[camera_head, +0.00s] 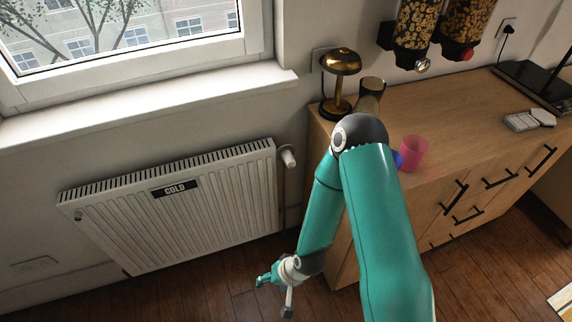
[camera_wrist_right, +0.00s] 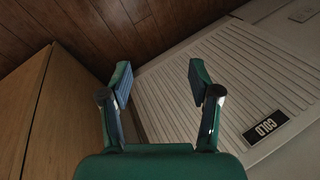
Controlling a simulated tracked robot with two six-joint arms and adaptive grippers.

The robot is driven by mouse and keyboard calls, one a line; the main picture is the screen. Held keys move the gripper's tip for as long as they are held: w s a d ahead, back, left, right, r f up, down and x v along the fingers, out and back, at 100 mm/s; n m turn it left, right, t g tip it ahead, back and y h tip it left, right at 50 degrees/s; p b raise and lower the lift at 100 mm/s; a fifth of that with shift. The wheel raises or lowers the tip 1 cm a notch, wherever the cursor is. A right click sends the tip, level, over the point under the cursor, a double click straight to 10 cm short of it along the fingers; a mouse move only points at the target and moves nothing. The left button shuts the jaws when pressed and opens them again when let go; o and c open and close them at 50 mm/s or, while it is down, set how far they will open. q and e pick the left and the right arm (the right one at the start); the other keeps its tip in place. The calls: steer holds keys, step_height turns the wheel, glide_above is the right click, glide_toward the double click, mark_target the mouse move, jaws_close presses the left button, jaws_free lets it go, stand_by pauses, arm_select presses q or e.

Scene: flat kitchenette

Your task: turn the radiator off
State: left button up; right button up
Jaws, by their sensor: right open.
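The white ribbed radiator (camera_head: 190,205) hangs on the wall under the window, with a black label reading COLD (camera_head: 174,188) near its top. Its white valve knob (camera_head: 289,157) sticks out at the upper right end, above a thin pipe. My right gripper (camera_head: 272,292) is low in front of the cabinet's left side, below and apart from the knob. In the right wrist view its two fingers (camera_wrist_right: 158,82) are spread and empty, with the radiator (camera_wrist_right: 215,85) beyond and to the right. The knob does not show clearly there. My left gripper is not in view.
The wooden cabinet (camera_head: 345,245) stands right of the radiator, leaving a narrow gap. The wooden floor (camera_head: 215,290) before the radiator is clear.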

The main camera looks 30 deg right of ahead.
steer(key=w+d+f+m+t+h+b, duration=0.1)
steer(key=w+d+f+m+t+b, duration=0.2)
steer(key=w+m, duration=0.4)
steer(key=m+t+h+b, duration=0.75)
steer(key=m+t, duration=0.35)
steer(key=m, duration=1.2)
glide_toward(291, 166)
steer(key=x, duration=1.3)
steer(key=shift+p, duration=0.4)
steer(key=shift+s, duration=0.1)
